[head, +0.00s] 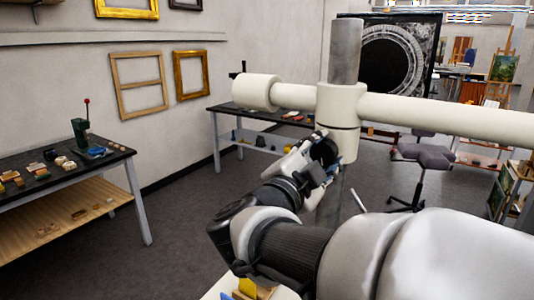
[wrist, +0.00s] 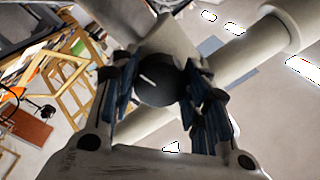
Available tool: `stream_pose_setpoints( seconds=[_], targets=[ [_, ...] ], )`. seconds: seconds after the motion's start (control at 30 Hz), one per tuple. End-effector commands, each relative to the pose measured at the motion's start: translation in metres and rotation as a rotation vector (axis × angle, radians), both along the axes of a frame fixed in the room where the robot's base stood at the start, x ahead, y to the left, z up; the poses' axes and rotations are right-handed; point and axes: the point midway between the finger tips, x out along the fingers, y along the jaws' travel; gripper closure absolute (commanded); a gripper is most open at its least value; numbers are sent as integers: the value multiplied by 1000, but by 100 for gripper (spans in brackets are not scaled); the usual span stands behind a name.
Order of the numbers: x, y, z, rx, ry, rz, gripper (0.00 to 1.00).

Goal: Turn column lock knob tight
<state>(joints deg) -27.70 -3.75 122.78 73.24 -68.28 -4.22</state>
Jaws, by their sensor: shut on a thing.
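The column lock knob (wrist: 156,84) is a dark round knob with a white line across its face. In the wrist view it sits between the two blue-padded fingers of my gripper (wrist: 162,72), which are shut on it from both sides. In the head view my gripper (head: 318,160) is at the lower left of the cream collar (head: 339,105) on the grey metal column (head: 346,45). There the knob is mostly hidden by the fingers and hard to make out. The white line slants in the wrist view; how tight the knob is cannot be told.
A cream horizontal arm (head: 440,112) runs from the collar to both sides, with a rounded end (head: 256,92) at left. A dark-topped workbench (head: 60,170) with small items stands left. A stool (head: 424,158) is behind at right. Open grey floor (head: 185,220) lies between.

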Motion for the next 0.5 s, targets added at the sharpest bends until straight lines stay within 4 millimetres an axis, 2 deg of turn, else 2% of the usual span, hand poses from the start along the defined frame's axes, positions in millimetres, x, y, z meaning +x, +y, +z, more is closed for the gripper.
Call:
stream_pose_setpoints(
  seconds=[0.03,0.07,0.33,0.5],
  targets=[
    [0,0,1,0,-2,0,82],
    [0,0,1,0,-2,0,57],
    [0,0,1,-1,-1,0,39],
    [0,0,0,-2,-1,0,37]
  ],
)
